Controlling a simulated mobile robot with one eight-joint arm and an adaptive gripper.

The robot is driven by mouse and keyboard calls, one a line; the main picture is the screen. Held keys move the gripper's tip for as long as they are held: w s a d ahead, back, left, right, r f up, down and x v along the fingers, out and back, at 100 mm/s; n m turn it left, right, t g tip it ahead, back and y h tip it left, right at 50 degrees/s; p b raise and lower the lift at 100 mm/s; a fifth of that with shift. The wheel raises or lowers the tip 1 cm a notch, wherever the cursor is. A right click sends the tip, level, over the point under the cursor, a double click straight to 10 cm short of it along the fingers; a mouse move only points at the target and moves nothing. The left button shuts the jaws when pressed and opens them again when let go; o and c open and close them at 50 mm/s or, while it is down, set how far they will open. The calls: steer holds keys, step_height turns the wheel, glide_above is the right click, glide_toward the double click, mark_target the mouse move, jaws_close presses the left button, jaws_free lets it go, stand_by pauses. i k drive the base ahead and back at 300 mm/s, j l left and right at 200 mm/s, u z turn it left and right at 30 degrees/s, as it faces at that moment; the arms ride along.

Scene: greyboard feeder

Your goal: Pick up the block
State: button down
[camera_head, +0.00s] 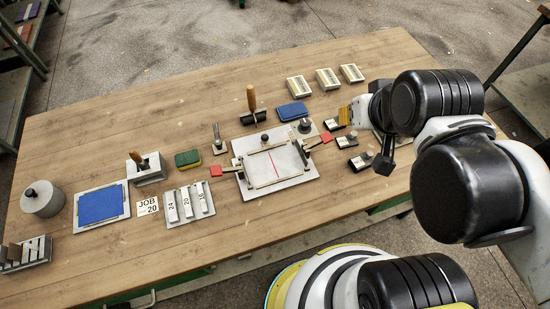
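Several things could be the block, and I cannot tell which one is meant. Three pale bars marked 24, 20 and 16 lie side by side in a grey tray (176,222) left of centre; the middle bar (187,203) is marked 20. Several small black blocks with white labels, such as the lowest one (360,161), lie near the table's right side. My gripper (350,115) is at the right, low beside the upper black block (333,125). A yellow piece shows at its tip; I cannot tell whether it is part of the gripper. My arm hides the gap between the fingers.
A metal fixture (242,184) with red-tipped arms stands mid-table. Behind it are a wooden-handled roller (252,103), a blue pad (292,111) and three pale packs (326,79). A JOB 20 card (147,206), green sponge (188,158) and blue sheet (100,205) lie left. The back-left tabletop is clear.

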mark_target(298, 87)
steer(key=i+l+u, duration=0.1)
steer(key=l, duration=0.85)
steer(key=i+l+u, duration=0.1)
steer(key=l, duration=0.9)
steer(key=i+l, duration=0.15)
steer(key=l, duration=0.85)
steer(key=u, duration=0.05)
